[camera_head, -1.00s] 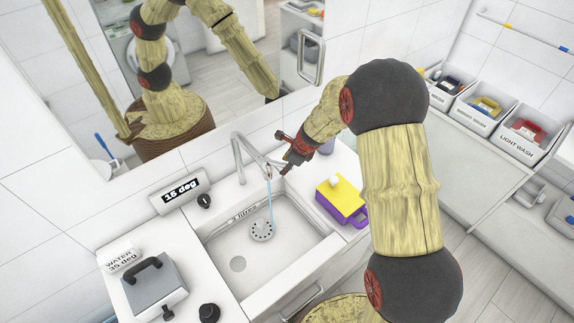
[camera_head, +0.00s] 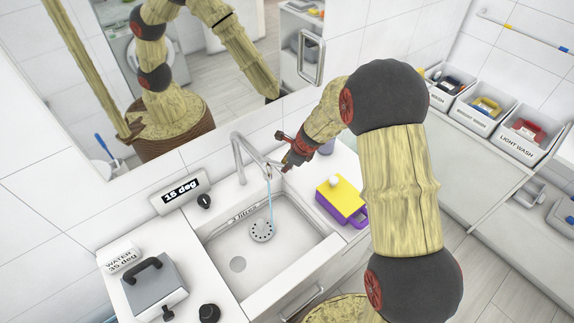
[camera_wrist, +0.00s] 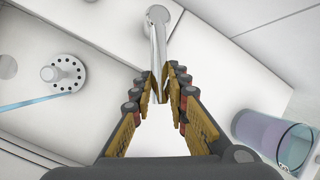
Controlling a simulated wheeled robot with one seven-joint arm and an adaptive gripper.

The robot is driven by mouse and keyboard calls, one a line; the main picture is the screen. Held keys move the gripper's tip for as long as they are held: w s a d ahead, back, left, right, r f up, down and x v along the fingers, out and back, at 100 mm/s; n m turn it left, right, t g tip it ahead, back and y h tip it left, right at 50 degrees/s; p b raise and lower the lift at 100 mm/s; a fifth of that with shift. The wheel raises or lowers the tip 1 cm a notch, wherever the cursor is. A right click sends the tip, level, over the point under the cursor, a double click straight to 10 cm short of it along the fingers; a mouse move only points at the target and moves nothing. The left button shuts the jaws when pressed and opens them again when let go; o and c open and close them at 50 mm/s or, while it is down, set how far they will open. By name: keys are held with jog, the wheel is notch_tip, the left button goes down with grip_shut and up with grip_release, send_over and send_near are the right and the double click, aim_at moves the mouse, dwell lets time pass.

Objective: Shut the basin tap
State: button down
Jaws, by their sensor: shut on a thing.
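The chrome tap's spout (camera_head: 236,150) arches over the white basin (camera_head: 222,262). A thin blue stream of water (camera_head: 271,207) falls from it into the basin near the drain strainer (camera_head: 262,230). The stream (camera_wrist: 30,103) and strainer (camera_wrist: 66,72) also show at the left of the wrist view. My gripper (camera_head: 284,167) is beside the spout, at its right. In the wrist view my gripper (camera_wrist: 159,92) is shut on the chrome tap lever (camera_wrist: 158,45), with a finger on each side. The lever's end is partly hidden between the fingers.
A purple box with a yellow lid (camera_head: 341,199) stands right of the basin. A bluish cup (camera_wrist: 275,140) is close to my right finger. A mirror (camera_head: 180,60) is behind.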

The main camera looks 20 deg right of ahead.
jog(key=shift+s+a+m+t+h+p, duration=0.1)
jog(key=shift+s+a+m+h+p, duration=0.45)
jog(key=shift+m+p, duration=0.7)
jog(key=shift+s+a+m+t+h+p, duration=0.1)
jog(key=shift+s+a+m+h+p, duration=0.2)
jog(key=shift+a+m+p, duration=0.95)
jog(key=shift+s+a+m+t+h+p, duration=0.1)
jog(key=shift+s+m+h+p, duration=0.4)
jog(key=shift+p, duration=1.45)
jog(key=c, duration=1.7)
grip_release()
jog(key=shift+c, duration=0.2)
jog(key=v, duration=0.7)
jog(key=shift+r, duration=0.2)
